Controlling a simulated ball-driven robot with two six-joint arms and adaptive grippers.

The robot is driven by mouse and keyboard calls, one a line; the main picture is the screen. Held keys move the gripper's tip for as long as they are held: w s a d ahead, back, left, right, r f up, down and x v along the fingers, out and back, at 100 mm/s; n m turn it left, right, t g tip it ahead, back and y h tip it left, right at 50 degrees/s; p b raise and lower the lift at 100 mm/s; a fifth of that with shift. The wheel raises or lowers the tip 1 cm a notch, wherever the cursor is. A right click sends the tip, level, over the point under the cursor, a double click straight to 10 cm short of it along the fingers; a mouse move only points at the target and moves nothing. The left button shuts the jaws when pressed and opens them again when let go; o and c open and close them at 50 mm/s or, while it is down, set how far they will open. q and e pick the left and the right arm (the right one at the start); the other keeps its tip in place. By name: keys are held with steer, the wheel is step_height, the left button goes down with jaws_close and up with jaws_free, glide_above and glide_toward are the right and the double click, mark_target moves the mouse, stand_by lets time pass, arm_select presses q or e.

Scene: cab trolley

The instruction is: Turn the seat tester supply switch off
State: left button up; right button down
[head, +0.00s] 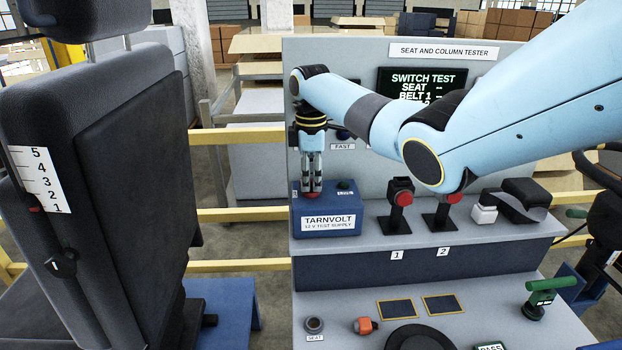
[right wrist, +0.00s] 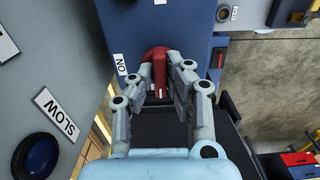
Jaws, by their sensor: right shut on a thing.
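The seat tester supply is a blue box (head: 348,205) labelled "TARNVOLT 12 V TEST SUPPLY", on the upper shelf of the tester. Its switch is a red lever (right wrist: 158,62) on the box top; in the head view only a bit of red (head: 312,194) shows under the fingers. My right gripper (head: 312,182) points down over the box's left part. Its fingers (right wrist: 160,77) are shut on the lever, one on each side. My left gripper is out of view.
Two red-topped belt buckles (head: 401,192) (head: 454,198) stand right of the box. A seat (head: 130,150) is at left. A "SLOW" blue button (right wrist: 37,155) is on the panel nearby.

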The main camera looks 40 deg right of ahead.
steer(key=shift+r+n, duration=0.1)
steer(key=shift+n, duration=0.2)
steer(key=shift+w, duration=0.1)
steer(key=c, duration=1.3)
jaws_free()
steer(key=shift+c, duration=0.2)
step_height(320, 180, up, 12)
